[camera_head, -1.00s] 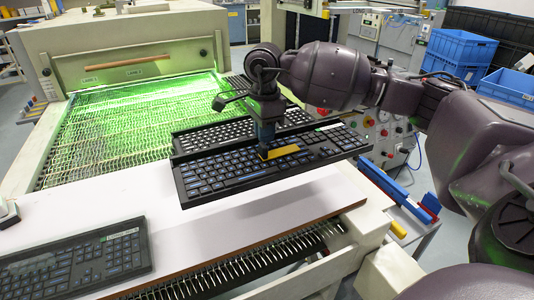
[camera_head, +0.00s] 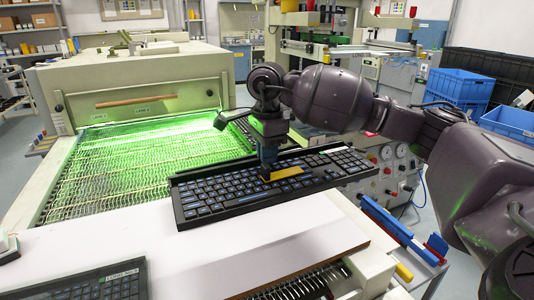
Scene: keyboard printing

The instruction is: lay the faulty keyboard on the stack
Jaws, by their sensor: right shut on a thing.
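My right gripper (camera_head: 267,172) points down and is shut on a dark keyboard (camera_head: 222,196) with blue-lit keys, near its middle. A yellow strip (camera_head: 287,173) shows at the grip. The held keyboard is roughly level, over the far edge of the white table top; I cannot tell its exact height. Behind it, the rim of another dark keyboard (camera_head: 205,168) shows, mostly hidden. My left gripper is not in view.
The white table top (camera_head: 130,235) is clear between the two keyboards. A beige oven (camera_head: 140,90) with a green-lit mesh conveyor (camera_head: 120,160) stands behind. A small pale object (camera_head: 8,247) is at the left edge. Blue crates (camera_head: 460,85) stand at the right.

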